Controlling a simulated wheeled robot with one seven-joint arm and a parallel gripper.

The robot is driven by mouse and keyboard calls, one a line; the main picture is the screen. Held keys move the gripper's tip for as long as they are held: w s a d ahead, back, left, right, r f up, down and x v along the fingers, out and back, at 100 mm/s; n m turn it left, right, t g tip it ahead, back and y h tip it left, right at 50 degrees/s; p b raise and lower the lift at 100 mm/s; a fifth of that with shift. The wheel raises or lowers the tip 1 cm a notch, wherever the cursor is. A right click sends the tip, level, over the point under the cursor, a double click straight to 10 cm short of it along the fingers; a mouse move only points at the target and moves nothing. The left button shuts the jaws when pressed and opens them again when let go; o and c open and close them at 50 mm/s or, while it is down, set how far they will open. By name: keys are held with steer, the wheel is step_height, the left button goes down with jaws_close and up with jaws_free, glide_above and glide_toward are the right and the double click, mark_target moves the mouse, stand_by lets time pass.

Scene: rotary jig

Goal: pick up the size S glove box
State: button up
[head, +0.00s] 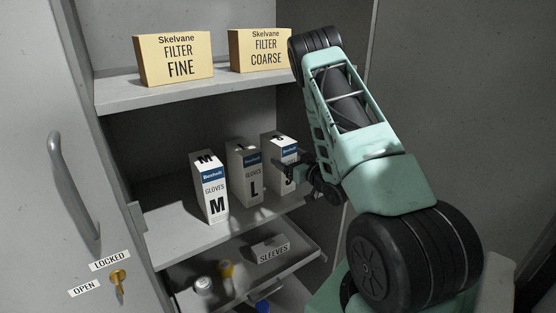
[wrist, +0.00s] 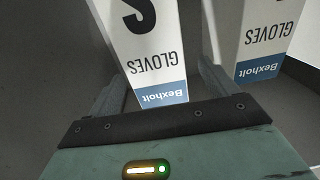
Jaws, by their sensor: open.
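The size S glove box (head: 288,153) is a white carton with a blue Bexholt band, upright at the right end of the middle shelf. My gripper (head: 293,172) is in front of it and covers part of its front. In the wrist view the S box (wrist: 150,62) appears upside down, between the two open fingers of my gripper (wrist: 160,85). The fingers are spread along its sides. I cannot tell whether they touch it.
The L glove box (head: 244,172) stands close left of the S box, and the M box (head: 210,188) further left. Filter boxes (head: 173,60) sit on the upper shelf. The cabinet door (head: 40,190) stands at left.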

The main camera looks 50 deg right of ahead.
steer(key=w+p, duration=0.2)
steer(key=w, duration=0.1)
steer(key=w+d+r+p, duration=0.1)
steer(key=shift+w, duration=0.2)
steer(key=shift+w+d+f, duration=0.15)
steer(key=shift+w, duration=0.3)
steer(key=c, duration=1.5)
steer(key=shift+c, duration=0.7)
